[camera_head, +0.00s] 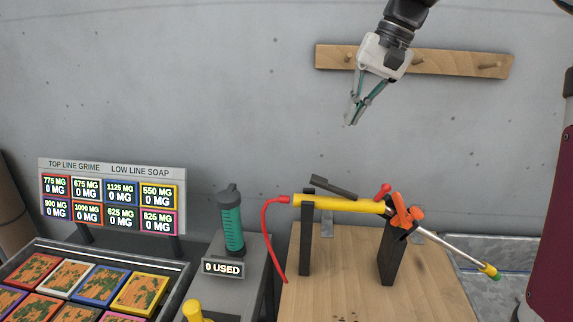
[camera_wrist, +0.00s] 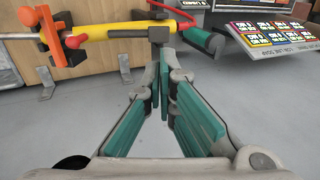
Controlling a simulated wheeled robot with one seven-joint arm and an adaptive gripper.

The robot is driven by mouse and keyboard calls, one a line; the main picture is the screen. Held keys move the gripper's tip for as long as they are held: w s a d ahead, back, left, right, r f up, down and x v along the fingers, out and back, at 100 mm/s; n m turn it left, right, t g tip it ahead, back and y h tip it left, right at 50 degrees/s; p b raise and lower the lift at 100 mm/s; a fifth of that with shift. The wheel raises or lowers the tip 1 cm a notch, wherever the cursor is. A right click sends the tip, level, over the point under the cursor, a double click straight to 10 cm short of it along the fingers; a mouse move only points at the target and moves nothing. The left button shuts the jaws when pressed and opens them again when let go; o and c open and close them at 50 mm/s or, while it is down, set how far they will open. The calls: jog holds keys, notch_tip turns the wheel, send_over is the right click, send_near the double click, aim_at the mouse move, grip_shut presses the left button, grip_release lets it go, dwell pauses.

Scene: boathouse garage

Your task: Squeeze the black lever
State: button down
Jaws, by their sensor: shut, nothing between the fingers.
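The black lever (camera_head: 333,187) sticks up at a slant above the left part of a yellow tube (camera_head: 345,204). The tube rests across two dark posts on a wooden bench. A red hose (camera_head: 266,240) hangs from the tube's left end. Orange parts (camera_head: 402,212), a red knob (camera_head: 383,189) and a silver rod sit at its right. My gripper (camera_head: 350,122) is shut and empty, pointing down, above the lever and apart from it. Its teal fingers (camera_wrist: 162,62) meet in the wrist view.
A wooden peg rail (camera_head: 440,64) is on the wall behind my gripper. A teal bottle (camera_head: 232,225) stands on a grey stand marked "0 USED". A sign panel (camera_head: 113,170) and a tray of coloured, dirty tiles are at the left. The air between gripper and tube looks clear.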

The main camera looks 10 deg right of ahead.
aim_at(317, 178)
jog(key=shift+w+a, duration=0.2)
jog(key=shift+a, duration=0.15)
jog(key=p+x, duration=0.1)
jog(key=x, duration=1.3)
jog(key=shift+s+p, duration=0.1)
jog(key=shift+p, duration=0.3)
